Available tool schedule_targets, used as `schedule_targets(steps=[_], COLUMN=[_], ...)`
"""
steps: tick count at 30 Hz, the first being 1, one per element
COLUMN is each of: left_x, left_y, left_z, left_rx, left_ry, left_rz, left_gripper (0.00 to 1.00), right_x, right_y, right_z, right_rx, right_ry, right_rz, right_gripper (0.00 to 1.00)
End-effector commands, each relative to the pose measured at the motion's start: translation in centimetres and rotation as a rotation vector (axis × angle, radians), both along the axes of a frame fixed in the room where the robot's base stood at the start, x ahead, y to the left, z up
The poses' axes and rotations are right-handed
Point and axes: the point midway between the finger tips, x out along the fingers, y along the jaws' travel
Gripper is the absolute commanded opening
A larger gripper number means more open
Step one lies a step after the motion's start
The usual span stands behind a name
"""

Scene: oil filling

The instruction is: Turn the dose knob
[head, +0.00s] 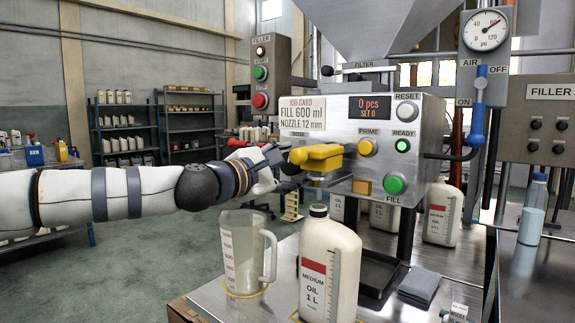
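The filling machine (419,115) has a front panel with a job card (302,115) reading "FILL 600 ml, NOZZLE 12 mm". A small label, which seems to read DOSE (299,134), sits under the card. The dose knob itself cannot be made out; my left gripper and a yellow lever-like part (318,157) cover the area below the label. My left gripper (283,157) is at the panel's left edge, by the yellow part. Its fingers are dark and small here, so contact and opening cannot be told. The display (370,107) reads 0 pcs, SET 0. My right gripper is out of view.
A clear measuring jug (242,255) and a white oil bottle (328,268) stand on the metal table below my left arm. A grey block (420,287) lies to their right. The PRIME (367,147), RESET (406,110) and FILL (395,184) buttons are right of the yellow part.

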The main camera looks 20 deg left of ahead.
Motion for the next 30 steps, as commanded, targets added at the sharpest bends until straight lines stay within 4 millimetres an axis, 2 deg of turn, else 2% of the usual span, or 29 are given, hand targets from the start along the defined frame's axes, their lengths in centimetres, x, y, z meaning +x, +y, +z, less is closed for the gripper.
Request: schedule_targets(steps=[10, 13, 21, 25, 30], left_x=[-0.5, -2.3, -9.0, -10.7, -11.3], left_y=[0.3, 1.1, 3.4, 4.1, 4.2], left_z=[0.1, 0.2, 0.2, 0.1, 0.0], left_rx=[0.0, -0.002, -0.003, -0.002, 0.0], left_ry=[-0.002, -0.003, -0.003, -0.002, -0.001], left_rz=[0.002, 0.004, 0.003, 0.004, 0.003], left_gripper=[0.62, 0.62, 0.62, 0.62, 0.62], right_x=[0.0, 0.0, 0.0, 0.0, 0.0], right_y=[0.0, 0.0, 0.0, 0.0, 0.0], right_z=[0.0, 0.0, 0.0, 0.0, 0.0], right_rx=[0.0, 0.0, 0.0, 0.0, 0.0], right_ry=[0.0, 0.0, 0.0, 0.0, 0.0], right_rz=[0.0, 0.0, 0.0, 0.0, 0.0], right_gripper=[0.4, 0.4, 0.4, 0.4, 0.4])
